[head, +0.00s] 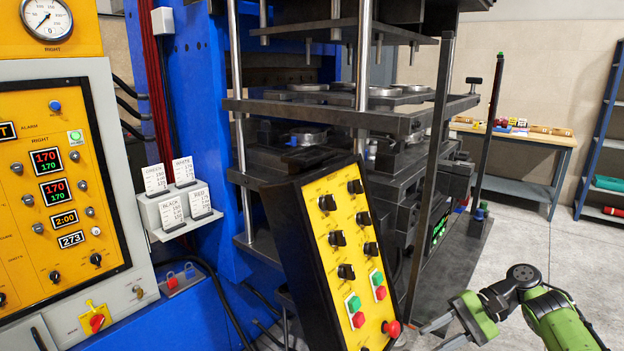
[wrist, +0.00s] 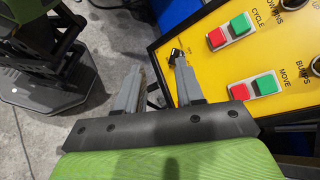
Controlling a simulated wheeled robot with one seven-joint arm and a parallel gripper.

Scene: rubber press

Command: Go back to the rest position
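My gripper (head: 436,336) is at the lower right in the head view, at the end of my green and black arm. It is low and to the right of the yellow control panel (head: 322,222). In the wrist view my gripper (wrist: 157,66) has its two grey fingers apart, with nothing between them. The right finger overlaps the corner of the yellow panel (wrist: 218,72) in that view; I cannot tell whether they touch. A small dark part of the panel shows near that fingertip.
The blue-framed press (head: 205,85) with several dark plates stands behind the panel. A red mushroom button (head: 392,328) sits at the panel's lower corner, near my gripper. A workbench (head: 520,187) and blue shelf (head: 597,130) stand at the back right. The grey floor (head: 530,240) between is clear.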

